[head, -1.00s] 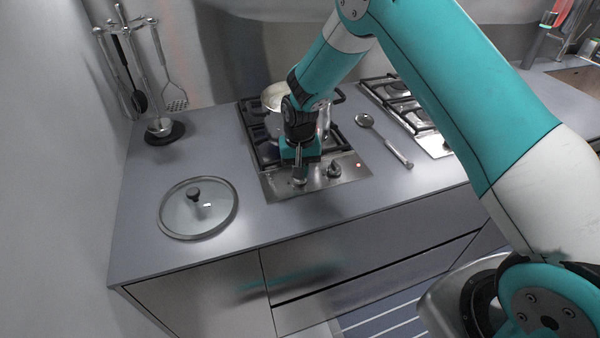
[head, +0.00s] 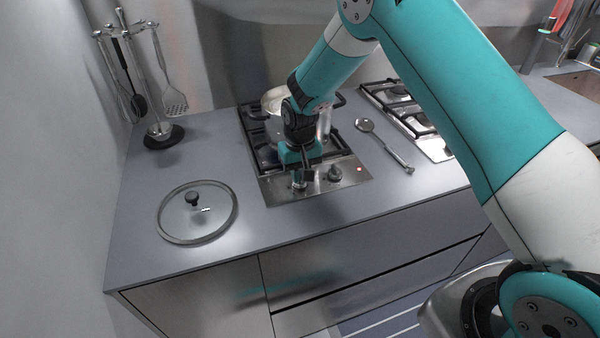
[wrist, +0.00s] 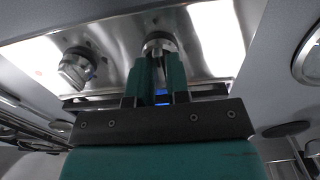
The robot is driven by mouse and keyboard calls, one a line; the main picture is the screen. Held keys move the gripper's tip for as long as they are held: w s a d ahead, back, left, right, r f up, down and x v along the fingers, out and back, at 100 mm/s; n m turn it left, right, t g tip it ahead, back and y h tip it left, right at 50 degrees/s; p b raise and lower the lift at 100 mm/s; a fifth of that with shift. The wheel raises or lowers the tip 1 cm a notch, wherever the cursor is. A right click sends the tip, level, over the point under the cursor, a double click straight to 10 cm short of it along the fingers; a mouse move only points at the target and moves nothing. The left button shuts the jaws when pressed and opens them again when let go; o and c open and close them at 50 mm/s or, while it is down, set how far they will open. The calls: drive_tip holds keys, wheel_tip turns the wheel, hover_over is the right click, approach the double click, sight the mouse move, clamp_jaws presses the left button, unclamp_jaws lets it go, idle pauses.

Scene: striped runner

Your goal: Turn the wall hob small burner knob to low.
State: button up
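The wall hob (head: 272,192) is the left hob, with a steel front strip bearing two round metal knobs. My gripper (head: 303,176) reaches down to the left knob (head: 297,184). In the wrist view, its two teal fingers (wrist: 159,68) stand close together with this knob (wrist: 158,43) between their tips, and they look shut on it. The contact itself is partly hidden. The other knob (head: 335,173) stands free to the right, and it shows at the left in the wrist view (wrist: 75,68). I cannot read any knob markings.
A red light (head: 359,169) glows beside the free knob. A pot (head: 274,101) stands on the hob behind my gripper. A glass lid (head: 197,212) lies at the left, a ladle (head: 385,145) at the right, before a second hob (head: 410,110). A utensil stand (head: 163,134) is at the back left.

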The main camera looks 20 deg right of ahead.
drive_tip(key=shift+o, duration=1.3)
wheel_tip(320, 180, up, 18)
drive_tip(key=b, duration=0.3)
drive_tip(key=shift+f, duration=0.25)
